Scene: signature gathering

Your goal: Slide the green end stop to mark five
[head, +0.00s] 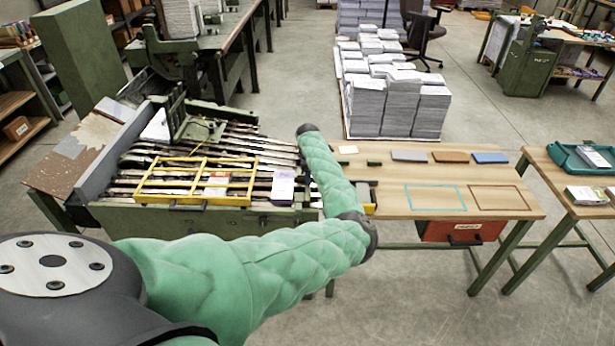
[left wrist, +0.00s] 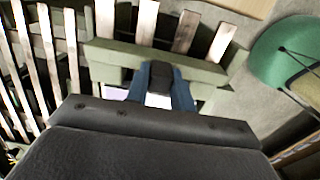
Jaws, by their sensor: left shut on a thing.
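In the left wrist view the green end stop (left wrist: 105,50) shows as a green bar lying across pale slats. A black knob (left wrist: 160,72) stands at its middle. My left gripper (left wrist: 160,84) has its blue fingers on either side of this knob and is shut on it. In the head view my green padded forearm hides the gripper and most of the stop, at the right end of the slatted machine (head: 225,222). No scale mark can be read in either view. My right gripper is not in view.
A yellow frame (head: 172,199) and a pale purple-topped stack (head: 283,186) lie on the slats left of my forearm. A wooden table (head: 395,201) with coloured outlines, small blocks and a red drawer (head: 462,231) stands to the right. Paper stacks (head: 390,105) stand on the floor behind.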

